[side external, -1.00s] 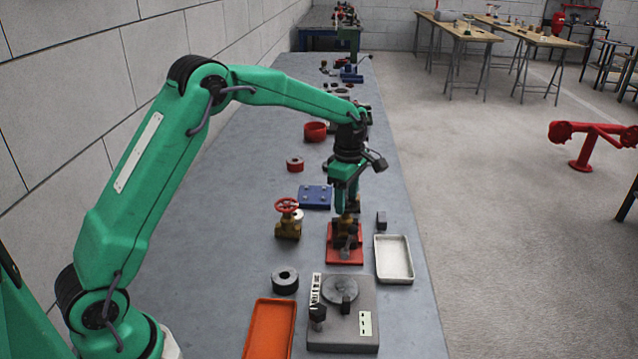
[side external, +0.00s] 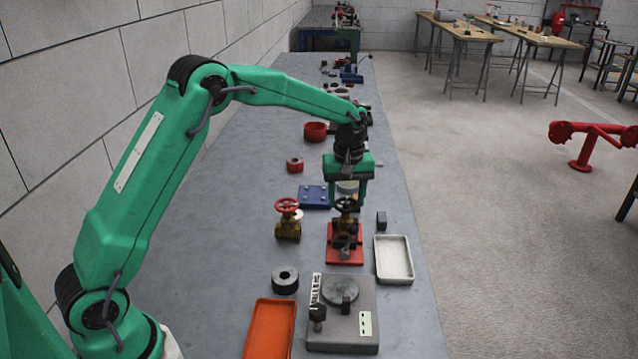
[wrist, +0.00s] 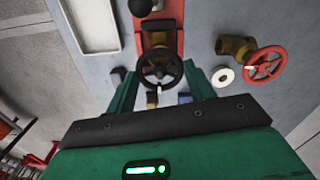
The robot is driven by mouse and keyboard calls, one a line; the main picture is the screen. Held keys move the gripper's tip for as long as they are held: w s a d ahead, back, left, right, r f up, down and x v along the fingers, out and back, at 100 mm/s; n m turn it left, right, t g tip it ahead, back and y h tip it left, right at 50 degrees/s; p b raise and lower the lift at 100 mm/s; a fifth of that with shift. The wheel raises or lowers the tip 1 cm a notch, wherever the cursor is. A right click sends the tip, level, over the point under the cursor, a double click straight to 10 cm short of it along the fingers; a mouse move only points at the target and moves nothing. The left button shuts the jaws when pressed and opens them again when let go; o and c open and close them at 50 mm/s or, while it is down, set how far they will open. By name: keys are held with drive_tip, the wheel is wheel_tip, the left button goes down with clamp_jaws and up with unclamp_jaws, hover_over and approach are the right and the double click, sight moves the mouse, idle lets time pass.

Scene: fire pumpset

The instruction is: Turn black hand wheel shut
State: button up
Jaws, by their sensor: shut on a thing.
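The black hand wheel (side external: 346,204) sits on top of a brass valve (side external: 346,229) on a red base plate (side external: 345,256). My gripper (side external: 349,201) points straight down over it, with one finger on each side of the wheel. In the wrist view the black wheel (wrist: 161,68) lies between the two green fingers, and my gripper is shut on its rim. A small pale mark (wrist: 159,88) shows on the wheel's near side. The exact finger contact is partly hidden.
A second brass valve with a red hand wheel (side external: 287,205) stands close on the left. A white tray (side external: 394,276) and a small dark block (side external: 381,220) are on the right. A grey fixture (side external: 343,326) and orange tray (side external: 270,329) lie in front; a blue plate (side external: 314,196) lies behind.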

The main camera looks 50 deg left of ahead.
drive_tip(key=m, duration=0.4)
drive_tip(key=shift+m, duration=0.3)
drive_tip(key=m, duration=0.3)
drive_tip(key=shift+m, duration=0.3)
drive_tip(key=m, duration=0.4)
drive_tip(key=shift+m, duration=0.3)
drive_tip(key=m, duration=0.4)
drive_tip(key=shift+m, duration=0.3)
drive_tip(key=m, duration=1.3)
drive_tip(key=shift+m, duration=2.1)
